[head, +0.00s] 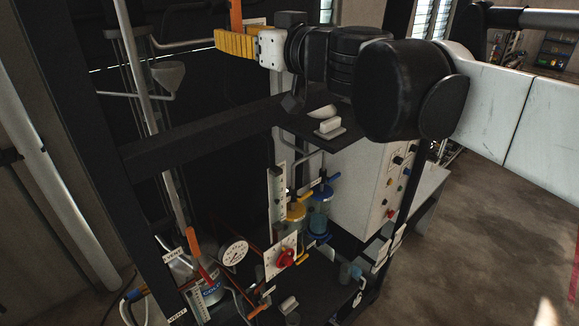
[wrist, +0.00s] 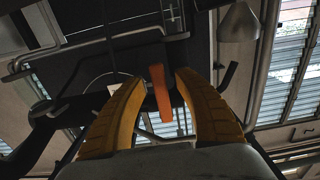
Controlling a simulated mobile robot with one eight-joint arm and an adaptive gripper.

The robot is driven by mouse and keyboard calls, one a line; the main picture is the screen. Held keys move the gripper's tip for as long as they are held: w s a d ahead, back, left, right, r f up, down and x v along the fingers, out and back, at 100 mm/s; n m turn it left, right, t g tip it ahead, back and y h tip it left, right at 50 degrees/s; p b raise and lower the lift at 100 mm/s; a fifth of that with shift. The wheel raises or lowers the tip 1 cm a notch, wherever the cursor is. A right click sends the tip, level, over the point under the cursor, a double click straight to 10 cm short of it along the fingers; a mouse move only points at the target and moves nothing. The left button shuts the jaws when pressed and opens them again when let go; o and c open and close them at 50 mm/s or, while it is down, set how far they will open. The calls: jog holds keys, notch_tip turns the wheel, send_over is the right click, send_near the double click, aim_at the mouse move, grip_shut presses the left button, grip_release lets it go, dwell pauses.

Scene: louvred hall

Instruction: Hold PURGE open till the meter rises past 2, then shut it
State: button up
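My gripper (wrist: 157,76) has its two yellow fingers apart, with an orange lever (wrist: 160,92) showing in the gap between them. No finger visibly touches the lever. In the head view my gripper (head: 222,42) is at the top, level, just below the visible part of the upright orange lever (head: 236,15). A small white label (head: 255,21) beside the lever is too small to read, so I cannot tell whether it says PURGE. A round white gauge (head: 234,253) with a dark needle is low on the rig; its reading is too small to tell.
A second orange lever (head: 203,254) stands low near a VENT label (head: 173,256). A red knob (head: 285,258), yellow and blue vessels (head: 319,222) and a white panel with buttons (head: 371,195) lie below my arm. A dark frame beam (head: 200,133) crosses the rig. Open floor is at right.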

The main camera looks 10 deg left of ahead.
jog(key=p+v, duration=0.1)
jog(key=v, duration=0.5)
jog(key=shift+s+d, duration=0.35)
jog(key=shift+d, duration=0.1)
jog(key=v, duration=1.2)
